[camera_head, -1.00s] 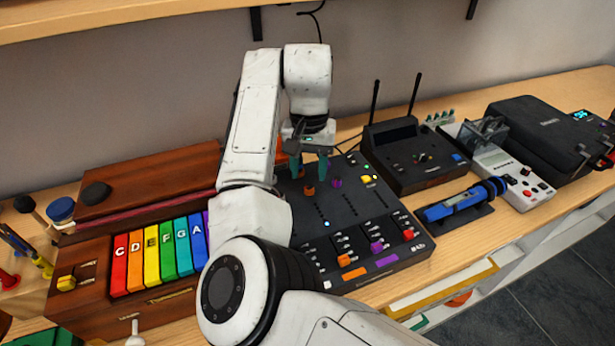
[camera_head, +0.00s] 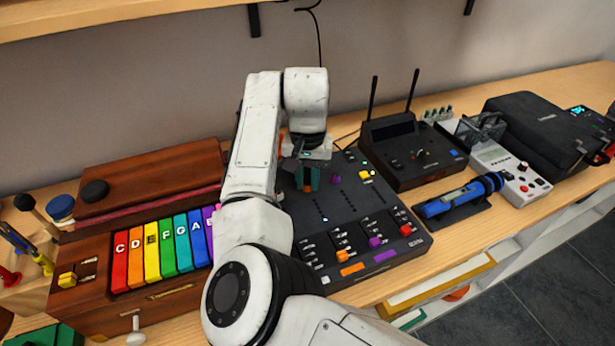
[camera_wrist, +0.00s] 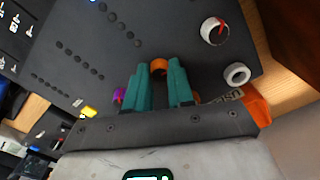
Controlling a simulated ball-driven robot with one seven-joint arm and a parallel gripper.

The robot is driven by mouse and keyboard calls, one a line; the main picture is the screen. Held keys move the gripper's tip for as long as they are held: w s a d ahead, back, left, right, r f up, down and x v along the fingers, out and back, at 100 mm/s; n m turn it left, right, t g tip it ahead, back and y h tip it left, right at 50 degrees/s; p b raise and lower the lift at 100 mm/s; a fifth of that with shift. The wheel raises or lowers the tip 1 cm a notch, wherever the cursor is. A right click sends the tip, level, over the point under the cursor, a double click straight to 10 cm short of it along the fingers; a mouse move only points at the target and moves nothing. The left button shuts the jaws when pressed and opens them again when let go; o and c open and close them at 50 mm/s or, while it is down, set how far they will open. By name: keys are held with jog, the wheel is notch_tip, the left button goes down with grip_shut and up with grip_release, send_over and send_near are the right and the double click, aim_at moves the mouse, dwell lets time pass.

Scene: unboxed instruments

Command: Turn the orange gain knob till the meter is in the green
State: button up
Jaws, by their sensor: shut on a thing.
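The orange gain knob (camera_wrist: 158,67) stands on the black control panel (camera_head: 340,215) and shows between my fingers in the wrist view. My gripper (camera_head: 308,184) is shut on it, with the teal fingers (camera_wrist: 163,85) on either side of the knob. The arm comes down from above the panel's back part. A round white-rimmed dial (camera_wrist: 214,31) with a red mark lies near the panel's edge in the wrist view. I cannot tell whether this is the meter, and no green zone can be read.
A purple knob (camera_head: 335,180) and a yellow part (camera_head: 365,175) sit close to my gripper. A colored-key instrument (camera_head: 160,250) stands at left.

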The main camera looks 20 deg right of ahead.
grip_shut()
jog(key=shift+r+m+p, duration=0.1)
jog(key=shift+m+p, duration=0.2)
jog(key=shift+m, duration=0.1)
jog(key=m+p, duration=0.1)
jog(key=m, duration=0.1)
jog(key=shift+m, duration=0.3)
jog(key=m+p, duration=0.2)
jog(key=m, duration=0.3)
jog(key=shift+m, duration=0.3)
jog(key=o, duration=0.6)
grip_release()
jog(key=shift+o, duration=0.2)
